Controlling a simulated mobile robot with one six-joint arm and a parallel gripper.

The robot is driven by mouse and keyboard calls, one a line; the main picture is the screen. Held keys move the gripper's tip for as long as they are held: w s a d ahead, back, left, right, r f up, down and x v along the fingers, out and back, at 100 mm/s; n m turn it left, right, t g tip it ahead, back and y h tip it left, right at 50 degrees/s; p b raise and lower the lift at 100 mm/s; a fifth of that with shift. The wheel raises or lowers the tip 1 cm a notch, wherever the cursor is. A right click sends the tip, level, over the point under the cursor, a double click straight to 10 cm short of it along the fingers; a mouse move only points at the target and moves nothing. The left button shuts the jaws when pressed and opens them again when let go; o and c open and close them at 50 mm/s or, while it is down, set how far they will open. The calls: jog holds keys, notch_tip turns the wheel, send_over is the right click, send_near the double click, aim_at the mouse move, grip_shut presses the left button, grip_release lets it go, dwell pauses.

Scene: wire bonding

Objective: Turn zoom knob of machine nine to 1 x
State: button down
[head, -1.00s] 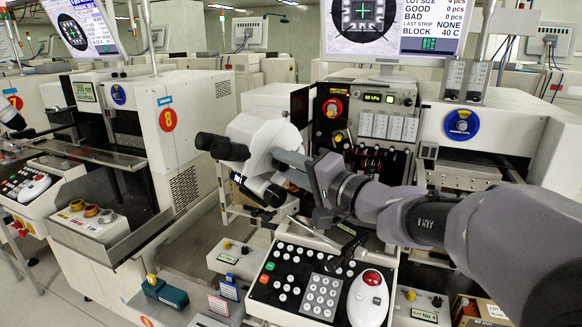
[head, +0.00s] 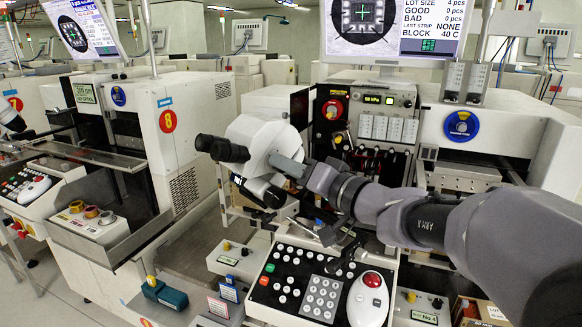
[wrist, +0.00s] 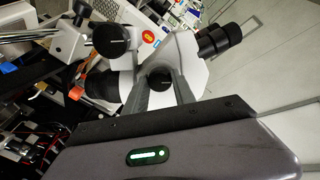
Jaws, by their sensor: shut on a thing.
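The white microscope (head: 262,135) with black eyepieces (head: 222,148) stands at the front of the middle machine; no number nine shows on it. In the wrist view the microscope (wrist: 185,62) has a dark round zoom knob (wrist: 160,77) on its near side. My gripper (wrist: 161,84) has one finger on each side of this knob and is shut on it. In the head view my gripper (head: 297,170) reaches the microscope's right side, and the knob is hidden. The knob's scale cannot be read.
A keypad panel (head: 297,285) with a trackball (head: 371,280) lies below my arm. Machine eight (head: 187,135) stands at the left. In the wrist view another black knob (wrist: 111,40) sits beside the held one. Open floor lies to the right there.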

dwell(0.3)
jog(key=c, duration=1)
grip_release()
jog(key=shift+c, duration=0.2)
jog(key=p+v, duration=0.1)
jog(key=v, duration=1.6)
jog(key=shift+s+p, duration=0.2)
jog(key=shift+p, duration=0.15)
jog(key=shift+d+r, duration=0.1)
jog(key=shift+d, duration=0.05)
